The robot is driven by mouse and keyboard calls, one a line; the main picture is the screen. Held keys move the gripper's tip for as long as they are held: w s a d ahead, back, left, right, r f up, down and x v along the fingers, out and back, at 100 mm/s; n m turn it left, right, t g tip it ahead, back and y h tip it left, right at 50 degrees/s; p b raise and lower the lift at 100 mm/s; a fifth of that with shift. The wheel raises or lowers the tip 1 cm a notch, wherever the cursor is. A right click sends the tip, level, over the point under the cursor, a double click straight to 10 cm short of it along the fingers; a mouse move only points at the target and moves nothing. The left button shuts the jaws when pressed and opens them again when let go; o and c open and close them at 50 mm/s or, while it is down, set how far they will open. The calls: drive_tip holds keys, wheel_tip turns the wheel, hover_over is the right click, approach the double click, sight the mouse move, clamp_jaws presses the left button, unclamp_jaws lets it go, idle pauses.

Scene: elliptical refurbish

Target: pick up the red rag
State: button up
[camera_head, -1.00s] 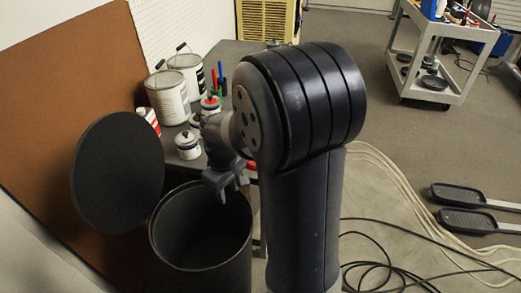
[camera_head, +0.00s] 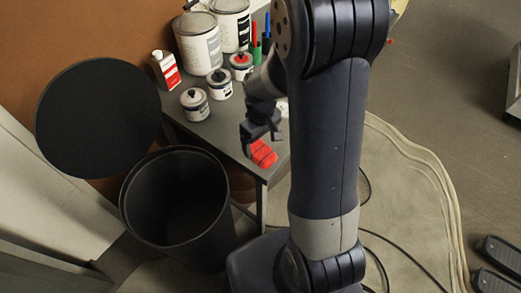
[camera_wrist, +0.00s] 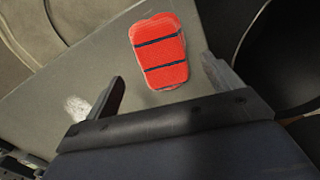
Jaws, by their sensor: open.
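The red rag (camera_head: 263,153) lies on the grey table near its front corner. In the wrist view the rag (camera_wrist: 159,50) is a folded red pad with two dark bands, lying flat beyond my fingertips and between their lines. My gripper (camera_head: 262,136) is just behind and above the rag in the head view. The rag looks free of both fingers. Part of the gripper is hidden by my arm in the head view.
On the grey table (camera_head: 225,138) stand small jars (camera_head: 195,103), a red-and-white can (camera_head: 165,70) and large paint cans (camera_head: 199,42). A black bin (camera_head: 178,205) stands open beside the table's front edge, its round lid (camera_head: 98,115) raised.

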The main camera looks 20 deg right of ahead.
sight(260, 149)
wheel_tip(260, 149, down, 4)
drive_tip(key=shift+a+r, duration=0.15)
drive_tip(key=shift+r, duration=0.1)
drive_tip(key=c, duration=1.1)
